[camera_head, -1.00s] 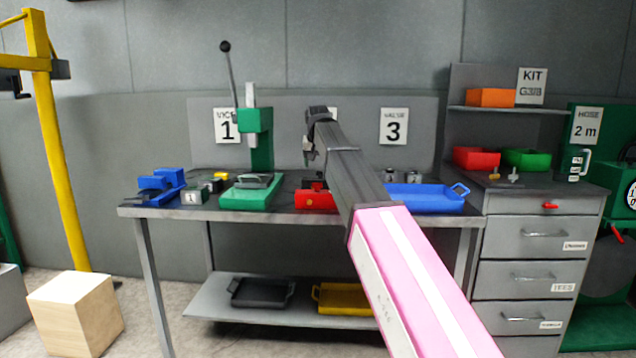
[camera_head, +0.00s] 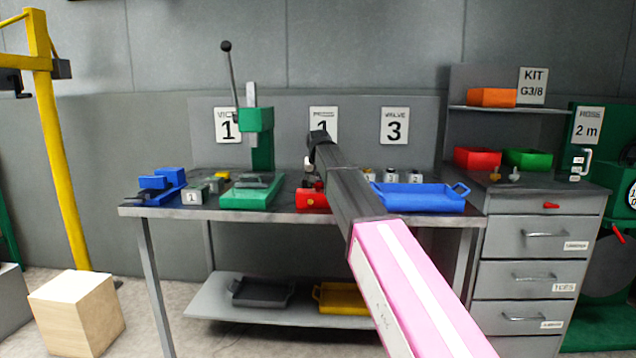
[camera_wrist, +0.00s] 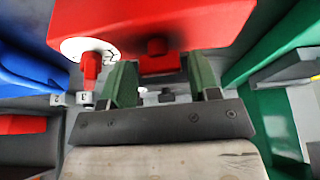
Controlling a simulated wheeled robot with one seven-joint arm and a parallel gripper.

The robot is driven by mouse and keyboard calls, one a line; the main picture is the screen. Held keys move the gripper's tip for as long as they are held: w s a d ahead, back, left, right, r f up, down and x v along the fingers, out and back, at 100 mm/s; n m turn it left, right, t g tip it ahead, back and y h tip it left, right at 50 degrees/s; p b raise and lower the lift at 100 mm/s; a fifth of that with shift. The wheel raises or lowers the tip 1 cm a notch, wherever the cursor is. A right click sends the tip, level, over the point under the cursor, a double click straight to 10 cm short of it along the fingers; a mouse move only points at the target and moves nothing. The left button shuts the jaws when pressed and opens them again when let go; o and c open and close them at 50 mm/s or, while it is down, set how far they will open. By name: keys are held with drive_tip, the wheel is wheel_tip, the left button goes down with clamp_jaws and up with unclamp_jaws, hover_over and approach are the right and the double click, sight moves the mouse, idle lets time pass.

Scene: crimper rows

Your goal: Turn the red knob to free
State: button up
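In the wrist view, a red box (camera_wrist: 155,25) fills the top. On its left part is a white round dial (camera_wrist: 82,48) with marks too small to read. A red knob (camera_wrist: 90,72) sticks out of the dial, its handle pointing down in the picture. My gripper (camera_wrist: 163,80) is open and empty, with its green fingers wide apart. The left finger is close beside the knob; I cannot tell whether they touch. In the head view, the red box (camera_head: 310,199) stands on the bench (camera_head: 340,214), partly hidden by my arm, which also hides my fingertips.
A green press (camera_head: 256,140) stands left of the red box, with a blue vice (camera_head: 163,182) farther left. A blue tray (camera_head: 425,197) lies to the right. Small labelled blocks (camera_head: 415,177) stand behind the tray. A drawer cabinet (camera_head: 540,215) stands at the right.

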drive_tip(key=c, duration=0.6)
drive_tip(key=shift+o, duration=0.2)
drive_tip(key=shift+n, duration=0.3)
drive_tip(key=n+y, duration=0.1)
drive_tip(key=n, duration=0.2)
drive_tip(key=n+y, duration=0.1)
drive_tip(key=n, duration=0.2)
drive_tip(key=shift+d+g+y, duration=0.1)
drive_tip(key=shift+g+y, duration=0.2)
drive_tip(key=shift+g, duration=0.1)
drive_tip(key=n+g, duration=0.1)
drive_tip(key=n, duration=0.1)
drive_tip(key=n+y, duration=0.1)
drive_tip(key=n, duration=0.2)
drive_tip(key=shift+w+n+g, duration=0.15)
drive_tip(key=shift+n+g, duration=0.15)
drive_tip(key=shift+g, duration=0.1)
drive_tip(key=n+g, duration=0.1)
drive_tip(key=n, duration=0.1)
drive_tip(key=n+g, duration=0.1)
drive_tip(key=n, duration=0.2)
drive_tip(key=shift+d+n+y, duration=0.1)
drive_tip(key=shift+n+y, duration=0.2)
drive_tip(key=o, duration=0.9)
